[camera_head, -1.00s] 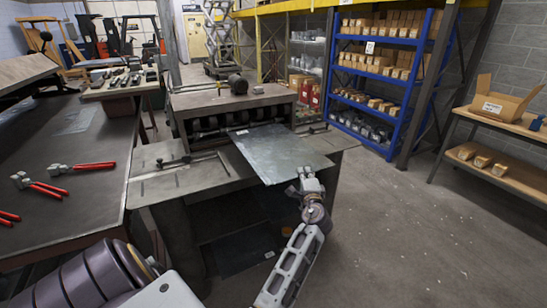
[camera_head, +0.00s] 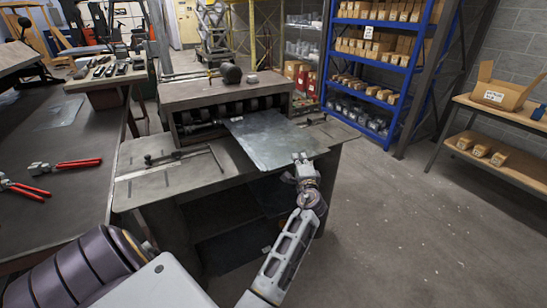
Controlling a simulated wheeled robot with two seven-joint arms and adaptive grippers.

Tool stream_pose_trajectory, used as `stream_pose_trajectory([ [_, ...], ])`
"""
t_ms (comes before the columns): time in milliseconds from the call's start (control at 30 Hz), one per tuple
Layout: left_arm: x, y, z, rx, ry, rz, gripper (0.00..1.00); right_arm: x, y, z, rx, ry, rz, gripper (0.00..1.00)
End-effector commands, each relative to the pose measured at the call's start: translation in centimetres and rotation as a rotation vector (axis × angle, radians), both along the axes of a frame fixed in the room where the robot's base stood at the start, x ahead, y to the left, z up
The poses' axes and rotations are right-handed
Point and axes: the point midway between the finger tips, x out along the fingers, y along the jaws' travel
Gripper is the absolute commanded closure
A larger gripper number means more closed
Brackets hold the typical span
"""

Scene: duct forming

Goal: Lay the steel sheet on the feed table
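The steel sheet (camera_head: 270,138) is a flat, dull grey plate. It lies on the feed table (camera_head: 185,180), with its far end at the dark rollers (camera_head: 240,108) of the forming machine. Its near edge seems to reach slightly past the table's front edge. My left gripper (camera_head: 301,160) is at the near right part of that edge, touching it or very close. The fingers are too small to tell whether they are shut on the sheet or open. My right gripper is not in view.
A thin bar tool (camera_head: 190,156) lies on the table left of the sheet. Red-handled snips (camera_head: 65,165) lie on the workbench (camera_head: 75,200) at left. A blue shelf (camera_head: 385,65) and a side table with boxes (camera_head: 505,120) stand at right.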

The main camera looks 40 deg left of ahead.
Motion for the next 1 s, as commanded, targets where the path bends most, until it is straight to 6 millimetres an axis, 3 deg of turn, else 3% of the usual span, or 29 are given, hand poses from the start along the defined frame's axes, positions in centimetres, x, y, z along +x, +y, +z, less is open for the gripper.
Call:
stream_pose_trajectory([
  [167,0.0,0.0,-0.9,0.005,0.001,-0.001,1.00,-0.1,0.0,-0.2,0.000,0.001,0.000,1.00],
  [600,0.0,0.0,-5.8,0.005,-0.001,-0.001,1.00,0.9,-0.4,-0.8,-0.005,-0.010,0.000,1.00],
  [1000,0.0,0.0,-6.1,0.004,-0.001,0.000,1.00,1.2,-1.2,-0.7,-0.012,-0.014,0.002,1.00],
])
